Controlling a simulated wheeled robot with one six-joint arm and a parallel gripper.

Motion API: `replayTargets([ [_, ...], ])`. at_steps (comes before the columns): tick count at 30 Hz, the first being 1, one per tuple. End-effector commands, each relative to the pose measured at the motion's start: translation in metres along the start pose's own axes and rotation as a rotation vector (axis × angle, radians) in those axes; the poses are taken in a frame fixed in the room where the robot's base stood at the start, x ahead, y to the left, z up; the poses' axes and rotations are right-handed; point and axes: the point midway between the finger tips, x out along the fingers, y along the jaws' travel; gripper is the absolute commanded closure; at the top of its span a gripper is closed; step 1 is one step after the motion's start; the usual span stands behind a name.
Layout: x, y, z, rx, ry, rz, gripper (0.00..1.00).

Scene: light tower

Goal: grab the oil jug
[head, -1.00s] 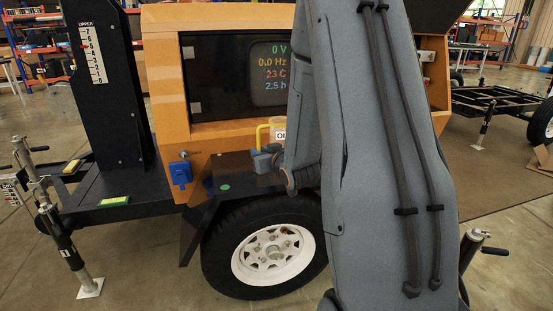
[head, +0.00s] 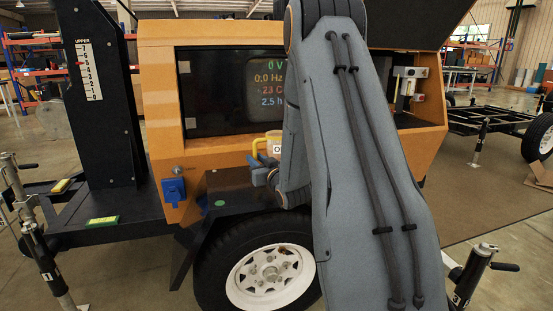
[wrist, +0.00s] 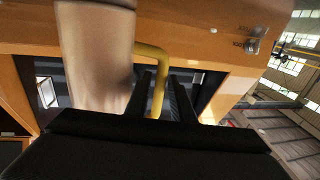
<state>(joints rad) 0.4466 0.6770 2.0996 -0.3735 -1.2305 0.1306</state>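The oil jug (head: 274,143) is a pale container with a yellow handle on its left side, standing on the dark ledge of the orange machine in the head view. My arm covers its right part and most of its label. In the wrist view the jug's pale body (wrist: 95,60) fills the upper left, with the yellow handle (wrist: 157,80) beside it. My gripper (wrist: 164,78) has its two dark fingers apart, one on each side of the handle, with a gap visible on the right. In the head view my gripper (head: 263,174) shows only partly, just below the handle.
The orange machine (head: 160,70) with a dark display panel (head: 225,95) stands behind the jug. A black mast (head: 103,95) rises at left. A blue socket box (head: 173,190) and a white-rimmed wheel (head: 270,278) are below.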

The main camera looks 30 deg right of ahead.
Motion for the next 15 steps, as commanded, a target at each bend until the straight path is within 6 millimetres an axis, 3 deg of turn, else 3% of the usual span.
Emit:
replayTargets([
  [9,0.0067,-0.0001,0.0005,0.000,-0.002,0.001,0.78],
  [13,0.0065,-0.0001,0.0004,0.000,-0.002,0.001,0.99],
  [15,0.0065,-0.0001,0.0004,0.000,-0.002,0.001,1.00],
])
